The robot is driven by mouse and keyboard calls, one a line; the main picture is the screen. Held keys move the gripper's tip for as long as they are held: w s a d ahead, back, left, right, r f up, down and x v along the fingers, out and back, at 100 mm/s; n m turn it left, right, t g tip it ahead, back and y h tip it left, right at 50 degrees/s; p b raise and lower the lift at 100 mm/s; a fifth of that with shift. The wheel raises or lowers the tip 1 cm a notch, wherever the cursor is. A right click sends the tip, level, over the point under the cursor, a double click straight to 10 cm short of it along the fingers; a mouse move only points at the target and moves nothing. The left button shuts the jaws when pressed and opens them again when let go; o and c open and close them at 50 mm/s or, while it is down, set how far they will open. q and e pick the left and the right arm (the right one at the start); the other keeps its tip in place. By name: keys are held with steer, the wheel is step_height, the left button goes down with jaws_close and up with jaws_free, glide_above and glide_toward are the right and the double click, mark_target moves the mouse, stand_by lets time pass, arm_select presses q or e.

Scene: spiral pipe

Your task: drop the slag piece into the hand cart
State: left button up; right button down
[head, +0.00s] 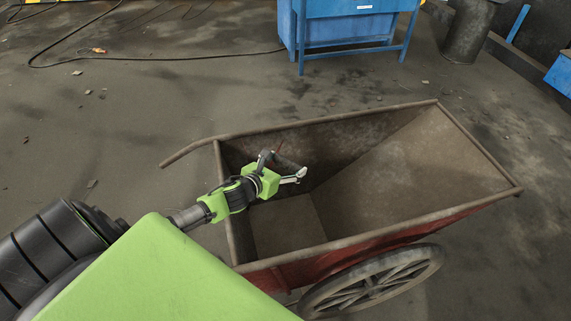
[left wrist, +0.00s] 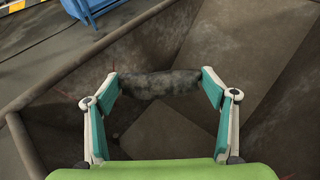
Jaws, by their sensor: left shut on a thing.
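The hand cart (head: 468,150) is a rusty, open-topped cart with a red side and a spoked wheel. Its rim also shows in the left wrist view (left wrist: 95,58). My left gripper (head: 292,168) is over the left part of the cart's open bed, inside the rim outline. In the left wrist view, the left gripper (left wrist: 160,84) is shut on the slag piece (left wrist: 160,84), a dark, mottled, elongated lump held crosswise between its two fingertips. The cart floor shows below the slag piece. My right gripper is not in view.
A blue metal bench (head: 345,30) stands behind the cart. A dark cylindrical bin (head: 468,32) is at the back right. A cable (head: 150,56) lies on the floor at the back left. Small debris is scattered on the open floor.

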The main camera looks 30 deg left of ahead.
arm_select(q)
steer(key=o, duration=1.2)
steer(key=shift+s, duration=0.1)
steer(key=shift+s+r, duration=0.2)
steer(key=shift+s, duration=0.4)
steer(key=v, duration=1)
steer(key=shift+s+r, duration=0.2)
steer(key=shift+s, duration=0.15)
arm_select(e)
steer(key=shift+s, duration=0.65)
